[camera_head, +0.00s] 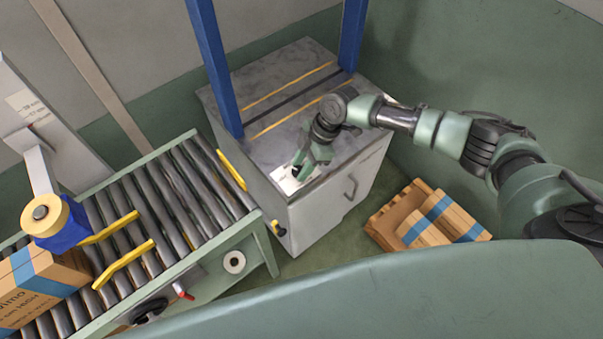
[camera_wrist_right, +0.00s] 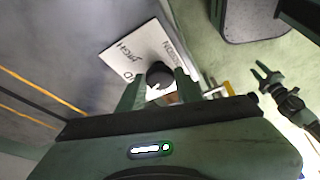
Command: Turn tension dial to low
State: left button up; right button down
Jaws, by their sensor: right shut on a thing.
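The tension dial (camera_wrist_right: 159,74) is a dark round knob on a white label plate (camera_wrist_right: 113,58) in the right wrist view. The plate carries rotated lettering, only partly legible. My right gripper (camera_wrist_right: 160,88) is shut on the dial, with a finger on either side of it. In the head view the right gripper (camera_head: 297,172) is at the front corner of the grey cabinet top, over the white plate (camera_head: 286,182); the dial is hidden there. Which way the dial points cannot be made out. My left gripper (camera_wrist_right: 265,77) shows small at the right of the wrist view, open and empty.
The grey cabinet (camera_head: 330,200) bears blue posts (camera_head: 212,60). A roller conveyor (camera_head: 130,205) is on the left, with a carton (camera_head: 45,285) and a tape roll (camera_head: 45,215). A wooden pallet with boxes (camera_head: 400,215) is on the floor to the right.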

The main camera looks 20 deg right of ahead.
jog(key=n+b, duration=0.1)
jog(key=n+g+b, duration=0.1)
jog(key=n+b, duration=0.1)
jog(key=shift+w+f+n+b, duration=0.2)
jog(key=shift+f+n+b, duration=0.05)
jog(key=shift+n+b, duration=0.15)
jog(key=shift+w+a+r+n+g+h+b, duration=0.1)
jog(key=shift+n+g+h+b, duration=0.1)
jog(key=shift+n+g+b, duration=0.45)
jog(key=shift+r+n+g+h+b, duration=0.1)
jog(key=shift+n+g+h+b, duration=0.15)
jog(key=shift+n+b, duration=0.65)
jog(key=shift+n, duration=0.35)
jog(key=c, duration=1)
grip_release()
jog(key=v, duration=0.8)
jog(key=shift+b, duration=0.4)
jog(key=shift+f, duration=0.1)
